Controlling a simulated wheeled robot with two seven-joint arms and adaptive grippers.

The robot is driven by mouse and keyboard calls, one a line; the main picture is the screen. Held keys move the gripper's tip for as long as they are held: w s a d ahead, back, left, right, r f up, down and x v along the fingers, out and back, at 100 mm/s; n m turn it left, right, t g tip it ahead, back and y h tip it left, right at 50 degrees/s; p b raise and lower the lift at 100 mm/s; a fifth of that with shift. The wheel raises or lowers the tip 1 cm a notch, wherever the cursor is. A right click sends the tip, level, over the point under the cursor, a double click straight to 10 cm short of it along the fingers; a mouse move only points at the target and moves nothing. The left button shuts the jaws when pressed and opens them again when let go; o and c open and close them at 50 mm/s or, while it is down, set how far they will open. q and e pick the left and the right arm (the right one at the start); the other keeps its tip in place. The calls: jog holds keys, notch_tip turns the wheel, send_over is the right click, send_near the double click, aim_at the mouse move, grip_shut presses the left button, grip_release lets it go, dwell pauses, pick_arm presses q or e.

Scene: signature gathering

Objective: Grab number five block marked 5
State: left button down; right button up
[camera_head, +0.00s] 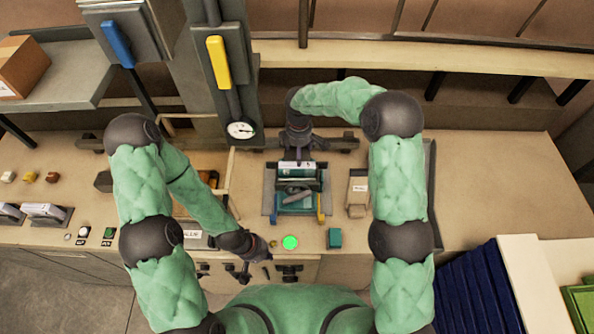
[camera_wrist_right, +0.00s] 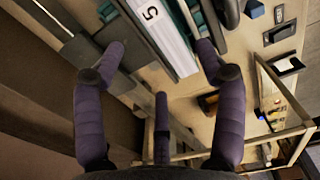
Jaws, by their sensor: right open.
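The block marked 5 (camera_wrist_right: 168,38) shows in the right wrist view as a long white face with a black 5 near the top edge. In the head view its white top (camera_head: 292,165) sits in the teal and grey device at the middle of the counter. My right gripper (camera_wrist_right: 160,52) is open, with one finger on each side of the white block and a third below it; I see no clear contact. In the head view the right gripper (camera_head: 298,146) is just behind the block. My left gripper (camera_head: 248,270) appears open and empty at the counter's front edge.
A lit green button (camera_head: 290,242) and a small teal block (camera_head: 334,238) are in front of the device. A beige holder (camera_head: 358,192) stands right of it. A gauge column (camera_head: 240,130) rises behind left. The right part of the counter (camera_head: 490,185) is clear.

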aim_at(297, 172)
jog(key=f, duration=0.2)
jog(key=f+b, duration=0.1)
jog(key=f, duration=0.4)
jog(key=shift+s+a+b, duration=0.25)
jog(key=shift+a+b, duration=0.05)
jog(key=shift+b, duration=0.1)
jog(key=shift+w+f, duration=0.25)
jog(key=shift+f, duration=0.25)
pick_arm(q)
jog(key=shift+w+f, duration=0.15)
jog(key=shift+f, duration=0.45)
jog(key=shift+w+f, duration=0.15)
jog(key=shift+f, duration=0.4)
pick_arm(e)
jog(key=shift+r, duration=0.1)
jog(key=shift+s, duration=0.15)
jog(key=c, duration=0.5)
grip_shut()
